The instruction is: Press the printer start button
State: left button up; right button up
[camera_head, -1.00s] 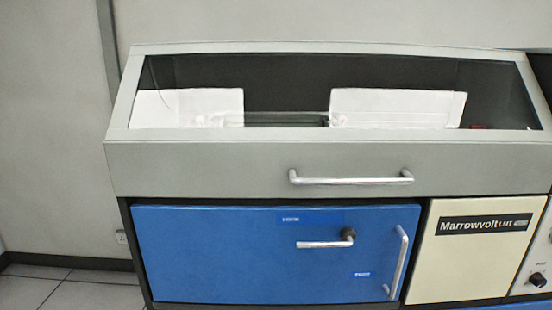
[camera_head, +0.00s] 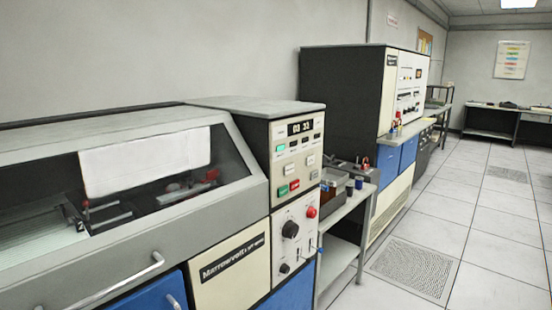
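The printer, a grey and blue machine with a sloped window (camera_head: 150,165) and the name Marrowvolt on a cream panel, fills the left and middle. Its raised control panel (camera_head: 297,165) has a lit display (camera_head: 300,128). Low on that panel are a green button (camera_head: 283,190) and a red button (camera_head: 295,185) side by side, with pale buttons (camera_head: 311,160) to their right and above. The button labels are too small to read, so I cannot tell which one is start. Neither of my grippers is in view.
Below the panel are a black knob (camera_head: 290,230) and a round red button (camera_head: 311,212). A low side table (camera_head: 345,245) with small containers stands to the right. Another tall cabinet (camera_head: 345,100) stands behind it. The tiled floor on the right is open.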

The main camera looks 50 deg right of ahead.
aim_at(281, 191)
jog(key=z, duration=1.65)
